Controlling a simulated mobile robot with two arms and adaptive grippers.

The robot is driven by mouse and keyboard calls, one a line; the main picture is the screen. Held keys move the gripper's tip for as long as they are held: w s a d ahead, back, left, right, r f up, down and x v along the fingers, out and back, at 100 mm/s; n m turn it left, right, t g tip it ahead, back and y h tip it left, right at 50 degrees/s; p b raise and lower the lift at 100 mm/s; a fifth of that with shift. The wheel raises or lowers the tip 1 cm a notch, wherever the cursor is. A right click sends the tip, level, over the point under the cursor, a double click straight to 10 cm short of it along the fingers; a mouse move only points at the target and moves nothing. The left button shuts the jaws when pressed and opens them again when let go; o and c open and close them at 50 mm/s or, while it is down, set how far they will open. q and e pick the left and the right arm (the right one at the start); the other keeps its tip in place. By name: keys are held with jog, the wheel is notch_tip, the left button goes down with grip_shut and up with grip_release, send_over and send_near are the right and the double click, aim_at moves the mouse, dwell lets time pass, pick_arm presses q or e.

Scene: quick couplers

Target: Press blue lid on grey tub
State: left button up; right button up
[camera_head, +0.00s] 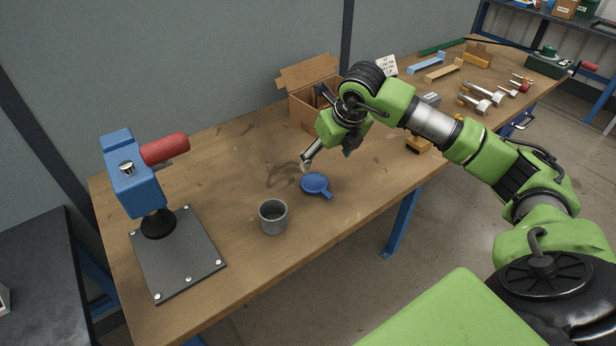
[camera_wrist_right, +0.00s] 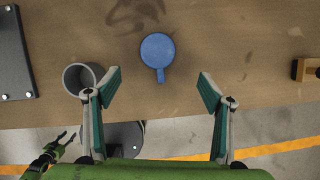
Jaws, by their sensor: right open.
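The blue lid (camera_head: 315,184) is a round disc with a short handle, lying flat on the wooden bench. It also shows in the right wrist view (camera_wrist_right: 158,50). The grey tub (camera_head: 273,217) stands upright and open-topped, nearer the bench's front edge and left of the lid; it is partly behind a finger in the wrist view (camera_wrist_right: 78,78). My right gripper (camera_head: 307,161) is open and empty above the bench by the lid; its fingers (camera_wrist_right: 159,88) are spread, apart from the lid. My left gripper (camera_wrist_right: 67,140) shows small at the lower left of the wrist view, fingers apart.
A blue press with a red handle (camera_head: 165,148) stands on a dark bolted plate (camera_head: 178,258) at the left. An open cardboard box (camera_head: 305,105) is behind my right gripper. Tools and metal parts (camera_head: 480,97) lie at the far right. The bench around lid and tub is clear.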

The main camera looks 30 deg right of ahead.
jog(key=p, duration=0.2)
send_near(315, 183)
jog(key=x, duration=0.2)
jog(key=shift+d+f, duration=0.2)
jog(key=shift+f, duration=0.1)
jog(key=shift+w+f, duration=0.25)
jog(key=shift+a+p+x, duration=0.2)
jog(key=shift+p+x, duration=0.6)
jog(key=shift+x, duration=1.55)
jog(key=shift+w+f, duration=0.1)
jog(key=shift+f, duration=0.1)
pick_arm(q)
jog(key=s+r, duration=0.3)
jog(key=r, duration=0.1)
jog(key=shift+s, duration=0.2)
pick_arm(e)
jog(key=c, duration=1.2)
